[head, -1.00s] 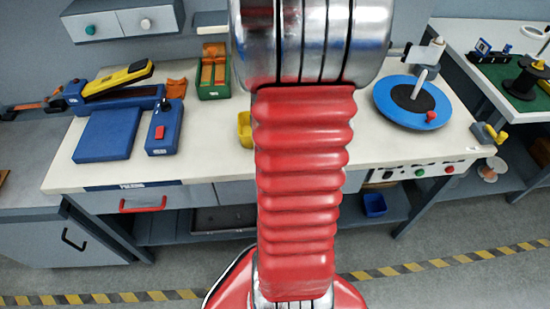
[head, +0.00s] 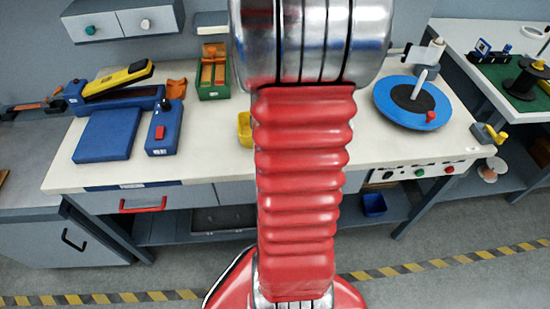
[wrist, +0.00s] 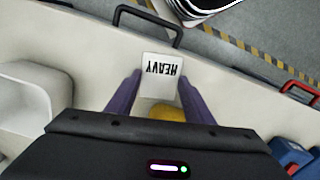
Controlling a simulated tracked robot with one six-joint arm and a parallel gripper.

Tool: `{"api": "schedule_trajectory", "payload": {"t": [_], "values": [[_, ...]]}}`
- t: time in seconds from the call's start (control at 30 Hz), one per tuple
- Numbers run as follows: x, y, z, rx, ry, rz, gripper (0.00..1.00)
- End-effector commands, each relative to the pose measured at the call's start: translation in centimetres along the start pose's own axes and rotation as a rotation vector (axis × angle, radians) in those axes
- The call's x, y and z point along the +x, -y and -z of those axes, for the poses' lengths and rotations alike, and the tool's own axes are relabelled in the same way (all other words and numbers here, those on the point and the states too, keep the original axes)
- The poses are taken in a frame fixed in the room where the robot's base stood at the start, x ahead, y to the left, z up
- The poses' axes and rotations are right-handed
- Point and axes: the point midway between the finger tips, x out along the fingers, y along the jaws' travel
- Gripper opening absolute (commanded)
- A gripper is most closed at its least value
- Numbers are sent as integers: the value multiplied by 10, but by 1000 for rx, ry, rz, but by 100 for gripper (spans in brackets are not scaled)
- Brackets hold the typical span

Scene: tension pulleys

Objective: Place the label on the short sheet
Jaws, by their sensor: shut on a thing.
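In the wrist view a small white label (wrist: 161,76) printed with HEAVY, upside down in the picture, sits between the purple fingers of my gripper (wrist: 157,92). My gripper is shut on it, above the pale bench. In the head view my own arm fills the middle and the gripper is not clearly seen. I cannot make out a short sheet in either view. A yellow thing (wrist: 169,112) shows just below the label, partly covered by the gripper.
A black drawer handle (wrist: 150,22) and the bench's front edge lie beyond the label. A pale box (wrist: 28,92) stands at left. In the head view, a blue pad (head: 103,135), a blue device (head: 157,138) and a blue turntable (head: 390,108) stand on the bench (head: 215,155).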

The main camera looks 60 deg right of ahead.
Motion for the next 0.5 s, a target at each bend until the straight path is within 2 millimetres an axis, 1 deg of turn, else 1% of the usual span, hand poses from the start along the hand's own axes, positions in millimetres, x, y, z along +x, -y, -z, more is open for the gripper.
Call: {"api": "schedule_trajectory", "payload": {"t": [0.27, 0.43, 0.5], "values": [[-1, -1, -1, 0, 0, -1, 23], [-9, -4, -7, 0, -2, -1, 23], [-17, -4, -7, -1, -3, -1, 23]]}}
